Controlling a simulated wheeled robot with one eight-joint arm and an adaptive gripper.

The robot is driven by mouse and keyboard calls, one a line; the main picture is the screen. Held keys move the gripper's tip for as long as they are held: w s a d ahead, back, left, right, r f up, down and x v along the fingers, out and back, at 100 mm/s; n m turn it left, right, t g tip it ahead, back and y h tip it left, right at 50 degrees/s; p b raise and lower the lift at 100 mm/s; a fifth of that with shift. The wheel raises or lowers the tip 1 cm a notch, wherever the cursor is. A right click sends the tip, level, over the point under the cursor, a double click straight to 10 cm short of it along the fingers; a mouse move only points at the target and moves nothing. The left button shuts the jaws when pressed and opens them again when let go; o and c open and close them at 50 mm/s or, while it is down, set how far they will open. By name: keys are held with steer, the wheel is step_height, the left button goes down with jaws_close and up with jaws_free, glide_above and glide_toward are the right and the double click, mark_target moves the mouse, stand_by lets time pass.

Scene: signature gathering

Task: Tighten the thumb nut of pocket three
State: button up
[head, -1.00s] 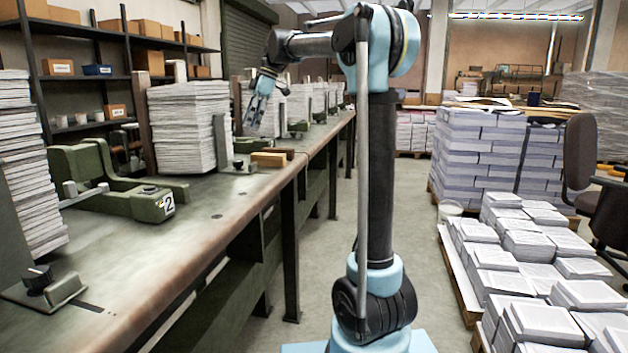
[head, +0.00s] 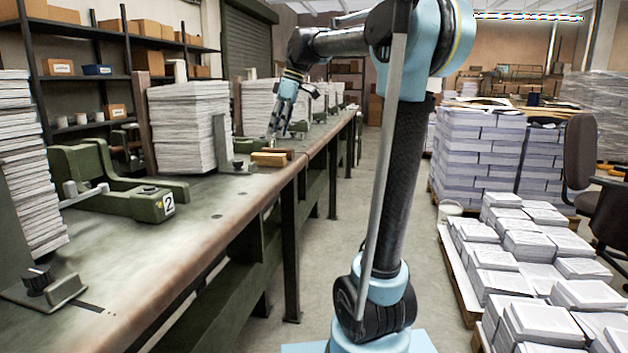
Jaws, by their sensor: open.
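My gripper (head: 280,133) hangs fingers down over the far part of the green bench (head: 190,240), in front of a paper stack (head: 257,105). It looks open, and I see nothing between its fingers. No pocket marked three is readable, and its thumb nut cannot be made out; my gripper and the distance hide that area. The green pocket unit marked 2 (head: 145,203) stands nearer, on the left, with a dark round knob on top. A small black knob (head: 238,164) on a base plate sits beside the tall paper stack (head: 190,125).
Wooden blocks (head: 270,158) lie on the bench near its front edge, just nearer than my gripper. A black knob (head: 38,278) is at near left. Pallets of paper bundles (head: 535,270) fill the right. The floor (head: 320,230) between is clear.

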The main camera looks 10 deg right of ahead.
steer(key=s+d+f+m+t+h, duration=0.1)
steer(key=s+d+f+m, duration=0.6)
steer(key=s+d+f, duration=0.3)
steer(key=s+f, duration=0.3)
steer(key=shift+s+h, duration=0.3)
steer(key=shift+s, duration=0.1)
steer(key=s+d+f+m+h, duration=0.1)
steer(key=s+d+f+m, duration=0.3)
steer(key=s+f, duration=0.4)
steer(key=s+d+f+m+t+h, duration=0.1)
steer(key=s+d+f+m, duration=0.3)
steer(key=s+f, duration=0.4)
step_height(320, 180, down, 6)
steer(key=shift+w+f, duration=0.2)
steer(key=shift+w, duration=0.3)
